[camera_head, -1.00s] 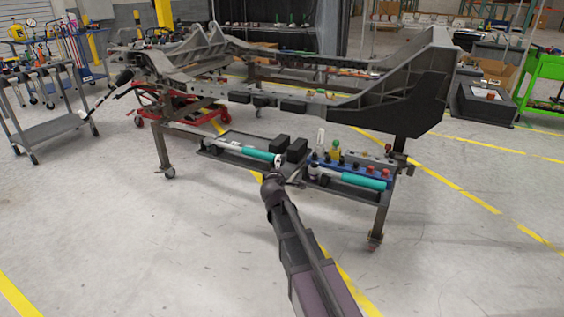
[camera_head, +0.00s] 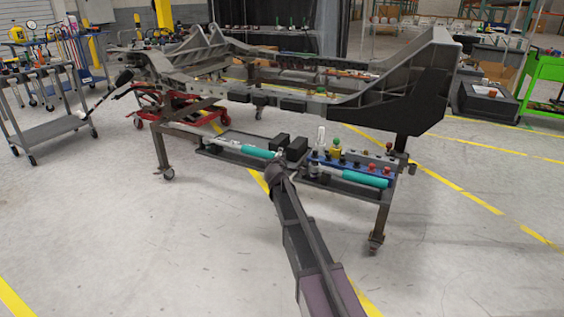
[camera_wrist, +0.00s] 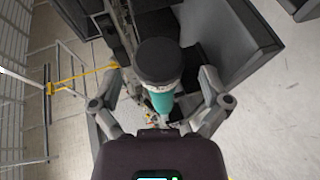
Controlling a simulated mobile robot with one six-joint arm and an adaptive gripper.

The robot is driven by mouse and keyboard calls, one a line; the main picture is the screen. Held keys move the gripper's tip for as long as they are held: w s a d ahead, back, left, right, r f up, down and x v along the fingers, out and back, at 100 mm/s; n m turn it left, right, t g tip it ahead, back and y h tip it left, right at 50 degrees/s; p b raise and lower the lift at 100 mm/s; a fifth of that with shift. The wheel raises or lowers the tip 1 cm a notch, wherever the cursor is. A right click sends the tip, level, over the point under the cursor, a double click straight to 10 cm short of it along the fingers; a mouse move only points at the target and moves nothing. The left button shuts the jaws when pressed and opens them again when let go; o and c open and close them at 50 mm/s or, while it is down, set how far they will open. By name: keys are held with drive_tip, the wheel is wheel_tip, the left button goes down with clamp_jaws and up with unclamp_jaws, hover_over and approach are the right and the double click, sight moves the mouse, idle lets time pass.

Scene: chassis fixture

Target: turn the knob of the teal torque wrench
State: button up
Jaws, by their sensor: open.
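A teal torque wrench (camera_head: 257,152) lies on the left tray of the fixture in the head view. In the wrist view its black end knob (camera_wrist: 159,62) faces the camera, with the teal handle (camera_wrist: 159,99) behind it. My gripper (camera_wrist: 160,88) is open, with one finger on each side of the wrench end and visible gaps to both. In the head view my gripper (camera_head: 278,168) is at the right end of this wrench and hides its knob. A second teal wrench (camera_head: 365,178) lies on the right tray.
Black blocks (camera_head: 297,147) stand close behind the left wrench's end. A blue rack (camera_head: 345,166) with several small parts sits on the right tray. The grey chassis (camera_head: 330,110) is above and behind the trays. The floor in front is clear.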

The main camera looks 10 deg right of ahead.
drive_tip(key=shift+x, duration=0.85)
drive_tip(key=shift+c, duration=0.2)
